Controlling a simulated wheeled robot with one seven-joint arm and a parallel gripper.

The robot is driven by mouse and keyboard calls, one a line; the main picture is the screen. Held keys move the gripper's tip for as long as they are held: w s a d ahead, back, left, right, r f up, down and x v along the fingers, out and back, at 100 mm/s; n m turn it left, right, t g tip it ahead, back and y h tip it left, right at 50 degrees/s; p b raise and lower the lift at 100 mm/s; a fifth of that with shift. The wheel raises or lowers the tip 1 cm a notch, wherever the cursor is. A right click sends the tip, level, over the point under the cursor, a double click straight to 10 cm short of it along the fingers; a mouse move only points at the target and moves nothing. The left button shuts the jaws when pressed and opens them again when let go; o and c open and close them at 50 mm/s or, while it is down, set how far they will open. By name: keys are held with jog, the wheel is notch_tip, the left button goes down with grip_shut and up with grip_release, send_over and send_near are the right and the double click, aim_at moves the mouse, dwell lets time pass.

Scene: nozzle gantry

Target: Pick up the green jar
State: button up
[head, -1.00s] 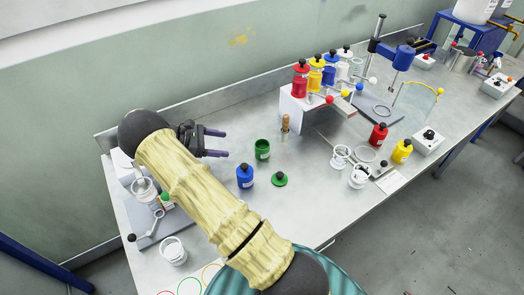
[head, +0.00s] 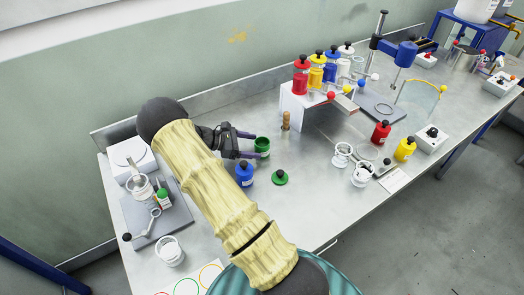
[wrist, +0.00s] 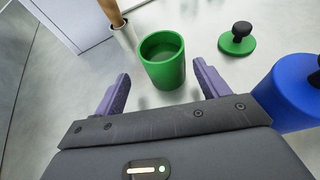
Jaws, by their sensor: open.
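The green jar (head: 262,147) stands upright and open-topped on the grey bench; it also shows in the wrist view (wrist: 163,62). Its green lid (head: 280,177) with a black knob lies apart on the bench, and it also shows in the wrist view (wrist: 237,42). My gripper (head: 254,145) is open, its purple fingers pointing at the jar. In the wrist view the fingers (wrist: 160,88) lie left and right of the jar's near side, with the jar at or just beyond the tips. Nothing is held.
A blue jar (head: 244,175) stands close to the gripper's right finger in the wrist view (wrist: 290,95). A wooden-handled tool (head: 286,121) stands behind the green jar, near a white rack (head: 294,107). Bench to the right of the lid is clear.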

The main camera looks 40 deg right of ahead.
aim_at(267, 148)
jog(key=shift+s+d+f, duration=0.15)
jog(key=shift+d, duration=0.2)
jog(key=b+x, duration=0.1)
jog(key=x, duration=0.3)
jog(key=shift+s+d+b, duration=0.1)
jog(key=shift+s+b, duration=0.3)
jog(key=shift+s, duration=0.1)
jog(key=shift+d, duration=0.4)
jog(key=shift+c, duration=0.2)
jog(key=c, duration=1.1)
